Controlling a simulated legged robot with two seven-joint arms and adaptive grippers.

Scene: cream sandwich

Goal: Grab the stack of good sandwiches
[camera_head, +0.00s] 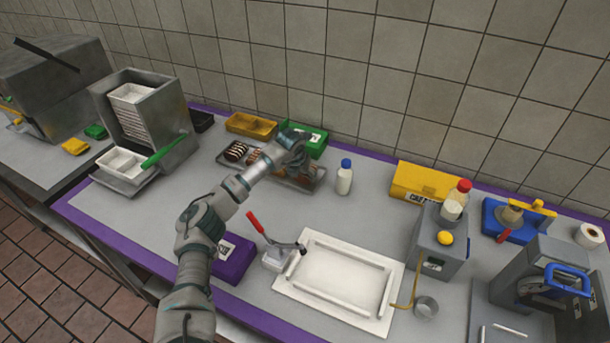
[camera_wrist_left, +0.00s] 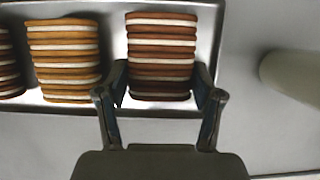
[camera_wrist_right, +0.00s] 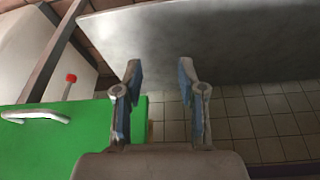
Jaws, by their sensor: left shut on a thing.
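In the left wrist view, a stack of reddish-brown cream sandwiches (camera_wrist_left: 162,42) stands at the right end of a metal tray (camera_wrist_left: 112,16). My left gripper (camera_wrist_left: 160,78) has one finger on each side of its lower part and is shut on it. A tan stack (camera_wrist_left: 66,62) stands to its left, and a dark stack is partly cut off at the edge. In the head view the tray (camera_head: 299,186) lies near the back, and my left gripper (camera_head: 298,143) hides part of it. My right gripper (camera_wrist_right: 160,75) is open and empty, away from the stacks.
A green box (camera_head: 313,141) and a yellow bin (camera_head: 250,126) stand behind the tray. A milk bottle (camera_head: 344,178) stands to its right. A white tray (camera_head: 340,282) lies in front. A green surface (camera_wrist_right: 70,145) is beside my right gripper.

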